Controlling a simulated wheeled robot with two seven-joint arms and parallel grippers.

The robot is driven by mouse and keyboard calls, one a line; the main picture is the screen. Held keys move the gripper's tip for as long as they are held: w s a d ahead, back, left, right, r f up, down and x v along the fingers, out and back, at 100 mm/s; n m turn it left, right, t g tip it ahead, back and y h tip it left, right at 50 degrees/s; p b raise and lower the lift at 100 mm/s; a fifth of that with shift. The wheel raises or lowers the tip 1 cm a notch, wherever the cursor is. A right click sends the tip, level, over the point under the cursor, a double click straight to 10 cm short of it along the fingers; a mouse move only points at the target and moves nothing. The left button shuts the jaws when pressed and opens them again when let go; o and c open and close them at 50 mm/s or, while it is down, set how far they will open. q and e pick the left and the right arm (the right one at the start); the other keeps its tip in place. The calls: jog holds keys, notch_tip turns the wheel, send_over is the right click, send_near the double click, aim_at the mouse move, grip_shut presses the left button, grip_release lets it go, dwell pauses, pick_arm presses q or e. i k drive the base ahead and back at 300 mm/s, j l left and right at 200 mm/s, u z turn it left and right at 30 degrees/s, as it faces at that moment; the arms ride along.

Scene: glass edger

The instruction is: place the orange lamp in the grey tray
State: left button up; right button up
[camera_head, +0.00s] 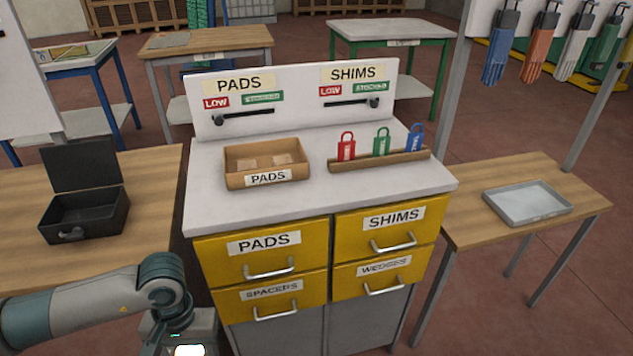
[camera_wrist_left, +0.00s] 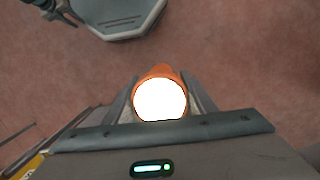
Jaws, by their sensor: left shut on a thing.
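The orange lamp (camera_wrist_left: 160,98) shows in the left wrist view with a bright white lens facing the camera and an orange rim around it. My left gripper (camera_wrist_left: 161,108) is shut on it, one finger on each side. In the head view my left gripper (camera_head: 183,335) is at the bottom edge, left of the yellow drawers, and the lamp shows there only as a white glow (camera_head: 189,351). The grey tray (camera_head: 527,204) lies empty on the wooden table at the right, far from this gripper. My right gripper is not in view.
A white-topped drawer cabinet (camera_head: 262,213) stands between my left gripper and the tray's wooden table (camera_head: 470,215). It carries a pads box (camera_head: 265,178) and a rack with several tags (camera_head: 380,160). An open black case (camera_head: 85,215) is on the left table. Gloves (camera_head: 541,55) hang at upper right.

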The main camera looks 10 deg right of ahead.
aim_at(526, 204)
jog(key=l+z, duration=0.1)
jog(key=l, duration=0.35)
jog(key=i+l+z, duration=0.1)
jog(key=l, duration=0.3)
jog(key=i+l, duration=0.15)
jog(key=l, duration=0.3)
jog(key=l+z, duration=0.15)
jog(key=l, duration=0.3)
jog(key=i+l+z, duration=0.1)
jog(key=l, duration=0.3)
jog(key=i+l+z, duration=0.1)
jog(key=l, duration=0.3)
jog(key=i+l, duration=0.25)
jog(key=l, duration=0.15)
jog(key=i+l+z, duration=0.15)
jog(key=l, duration=0.25)
jog(key=i+l, duration=0.2)
jog(key=l, duration=0.15)
jog(key=i+l, duration=0.15)
jog(key=l, duration=0.25)
jog(key=z, duration=0.05)
